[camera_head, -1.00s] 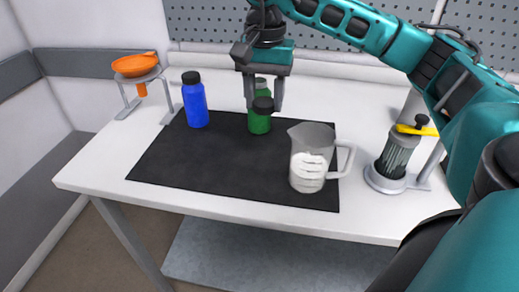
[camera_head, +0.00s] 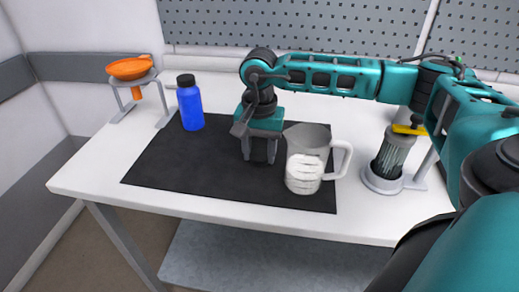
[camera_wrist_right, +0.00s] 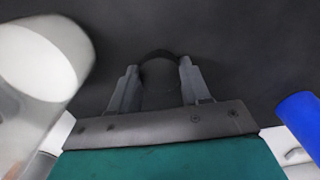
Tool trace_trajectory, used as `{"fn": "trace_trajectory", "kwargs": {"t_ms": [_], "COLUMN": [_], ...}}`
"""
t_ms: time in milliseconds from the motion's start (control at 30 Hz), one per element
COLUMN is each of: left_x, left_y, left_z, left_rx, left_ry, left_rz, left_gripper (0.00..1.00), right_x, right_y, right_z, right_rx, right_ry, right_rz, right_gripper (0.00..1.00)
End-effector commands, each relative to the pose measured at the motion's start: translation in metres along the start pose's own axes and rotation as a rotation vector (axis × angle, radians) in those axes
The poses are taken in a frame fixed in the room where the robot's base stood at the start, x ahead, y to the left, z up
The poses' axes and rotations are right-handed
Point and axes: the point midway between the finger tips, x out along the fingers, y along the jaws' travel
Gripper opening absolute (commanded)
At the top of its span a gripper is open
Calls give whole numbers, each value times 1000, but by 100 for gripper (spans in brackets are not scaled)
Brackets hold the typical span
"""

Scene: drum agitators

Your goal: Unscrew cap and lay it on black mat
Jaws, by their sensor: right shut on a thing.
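The mat's black surface lies behind the cap; whether the cap touches the mat I cannot tell. In the head view the cap does not show clearly. My left gripper is not in view.
A clear beaker (camera_head: 306,150) with white contents stands close right of my gripper. A blue bottle (camera_head: 189,106) with a black cap stands at the mat's back left. The mat's left front is clear.

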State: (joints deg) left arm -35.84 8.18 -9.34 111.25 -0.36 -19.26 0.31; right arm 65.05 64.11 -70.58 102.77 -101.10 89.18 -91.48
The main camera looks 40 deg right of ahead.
Motion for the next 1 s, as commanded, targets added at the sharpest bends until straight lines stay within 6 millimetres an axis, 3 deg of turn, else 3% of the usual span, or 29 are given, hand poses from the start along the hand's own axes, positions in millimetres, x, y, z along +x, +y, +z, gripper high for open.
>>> {"fn": "trace_trajectory", "kwargs": {"t_ms": [200, 233, 467, 833, 1000], "left_x": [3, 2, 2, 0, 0], "left_y": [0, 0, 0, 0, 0], "left_z": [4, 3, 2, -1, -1], "left_rx": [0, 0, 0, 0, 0], "left_ry": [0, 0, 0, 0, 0], "left_rz": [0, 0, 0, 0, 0], "left_gripper": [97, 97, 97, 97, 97], "right_x": [5, 3, 3, -6, -36], "right_y": [0, 0, 0, -1, -1], "right_z": [0, 0, 0, 0, 0], "right_rx": [-1, -1, -1, 0, -1], "right_ry": [-1, 0, -1, 1, 3], "right_rz": [0, 0, 0, -2, -5], "right_gripper": [10, 50, 72, 72, 72]}}
